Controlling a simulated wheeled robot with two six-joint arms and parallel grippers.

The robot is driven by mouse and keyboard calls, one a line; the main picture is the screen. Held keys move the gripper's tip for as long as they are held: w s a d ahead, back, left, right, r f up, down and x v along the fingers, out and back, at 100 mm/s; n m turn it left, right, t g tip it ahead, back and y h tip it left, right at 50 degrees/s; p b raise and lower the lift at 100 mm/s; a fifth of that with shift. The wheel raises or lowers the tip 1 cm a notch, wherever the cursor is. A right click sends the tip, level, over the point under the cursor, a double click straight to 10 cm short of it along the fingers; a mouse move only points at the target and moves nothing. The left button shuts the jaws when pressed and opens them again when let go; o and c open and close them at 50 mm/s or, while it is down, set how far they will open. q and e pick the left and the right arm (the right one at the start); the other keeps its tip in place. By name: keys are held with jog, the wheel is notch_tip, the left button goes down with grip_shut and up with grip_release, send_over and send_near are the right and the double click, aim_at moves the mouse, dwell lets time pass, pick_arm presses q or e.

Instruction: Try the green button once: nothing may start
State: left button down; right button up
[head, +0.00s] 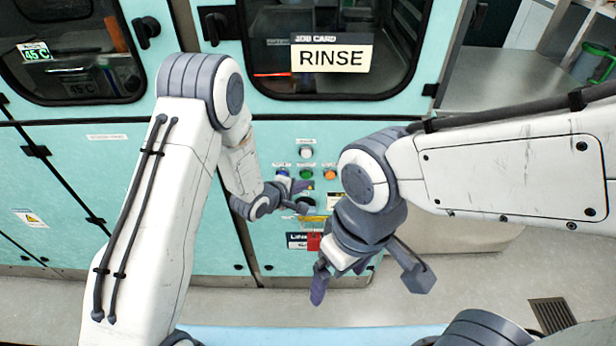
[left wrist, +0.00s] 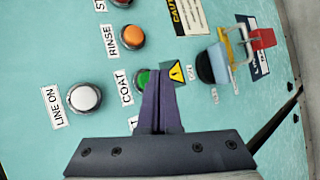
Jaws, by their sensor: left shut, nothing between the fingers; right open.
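The green button (head: 304,174) is on the teal panel, with a blue button (head: 282,172) to its left, an orange button (head: 329,174) to its right and a white button (head: 306,152) above. In the left wrist view the green button (left wrist: 141,79) stands beside the COAT label (left wrist: 125,88), partly hidden by my fingers. My left gripper (head: 300,187) is shut and empty, its purple fingertips right at the green button. I cannot tell whether they touch it. My right gripper (head: 368,276) is open and empty, lower down in front of the panel.
A job card reading RINSE (head: 331,58) is on the window above. In the left wrist view a dark knob (left wrist: 205,67) with a metal bracket and red tag (left wrist: 262,39) lies right of the fingers. A warning triangle (left wrist: 177,73) is close beside them.

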pick_arm(q)
jog(key=s, duration=0.5)
dwell(0.9)
